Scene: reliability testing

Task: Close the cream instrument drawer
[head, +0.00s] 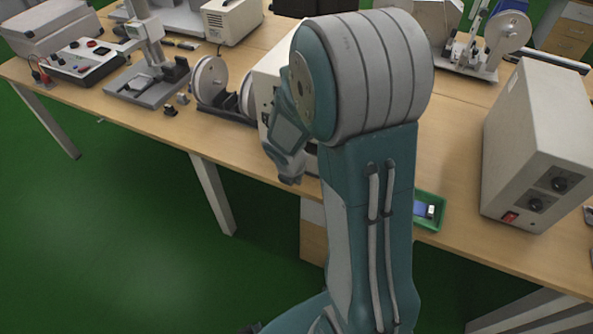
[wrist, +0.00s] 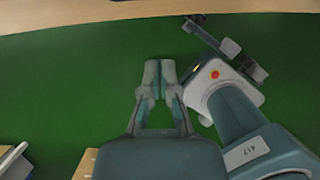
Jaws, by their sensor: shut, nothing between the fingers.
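A cream instrument box (head: 268,75) stands on the bench in the head view, mostly hidden behind my arm. I cannot make out its drawer, or how far it stands out. My gripper (head: 290,178) hangs at the bench's front edge, in front of the box's lower part. In the wrist view, my gripper (wrist: 158,75) has its two fingers together with nothing between them, over green floor. I cannot tell whether it touches the box.
A cream box with two knobs (head: 538,150) stands at right. A green tray (head: 430,212) lies at the bench edge by my arm. A reel device (head: 210,80) is left of the cream instrument. A wooden cabinet (head: 313,240) is under the bench. Floor at left is clear.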

